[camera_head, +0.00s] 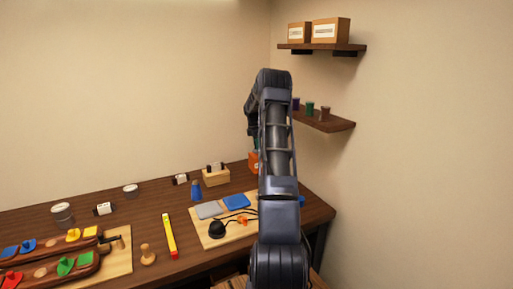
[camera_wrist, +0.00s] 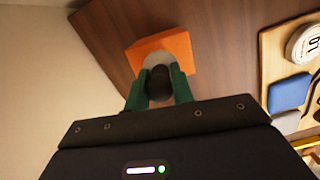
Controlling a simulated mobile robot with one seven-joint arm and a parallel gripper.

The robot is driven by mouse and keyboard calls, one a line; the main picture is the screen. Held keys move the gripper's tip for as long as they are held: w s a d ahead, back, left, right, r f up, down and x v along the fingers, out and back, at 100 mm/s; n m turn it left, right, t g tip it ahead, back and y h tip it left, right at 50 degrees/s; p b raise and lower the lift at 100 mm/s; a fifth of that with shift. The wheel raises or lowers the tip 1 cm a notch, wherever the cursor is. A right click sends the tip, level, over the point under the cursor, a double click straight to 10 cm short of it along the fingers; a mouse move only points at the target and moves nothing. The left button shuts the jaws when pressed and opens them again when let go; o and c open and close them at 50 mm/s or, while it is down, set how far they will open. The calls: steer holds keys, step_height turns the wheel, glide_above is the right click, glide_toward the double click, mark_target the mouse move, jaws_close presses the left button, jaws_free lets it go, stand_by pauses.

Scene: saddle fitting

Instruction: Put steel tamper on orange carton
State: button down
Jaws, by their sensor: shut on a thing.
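The orange carton (camera_wrist: 179,44) stands on the dark wooden table in the wrist view. In the head view the orange carton (camera_head: 253,162) shows only as a sliver beside my arm. My gripper (camera_wrist: 158,86) has its green fingers shut on the steel tamper, whose dark handle (camera_wrist: 159,80) points toward the camera. The tamper's pale metal base shows beyond the handle, in front of the carton's face. I cannot tell whether the base touches the carton or hangs just above it. In the head view my arm hides the tamper.
A wooden box (camera_head: 215,178), a blue bottle (camera_head: 196,190) and a tan board (camera_head: 215,232) with pads and cables lie left of my arm. A shelf with small cups (camera_head: 325,120) juts from the wall behind my arm. The wall is close to the table's back edge.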

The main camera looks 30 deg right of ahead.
steer(key=shift+f, duration=0.65)
steer(key=shift+f, duration=0.15)
steer(key=c, duration=1.2)
jaws_free()
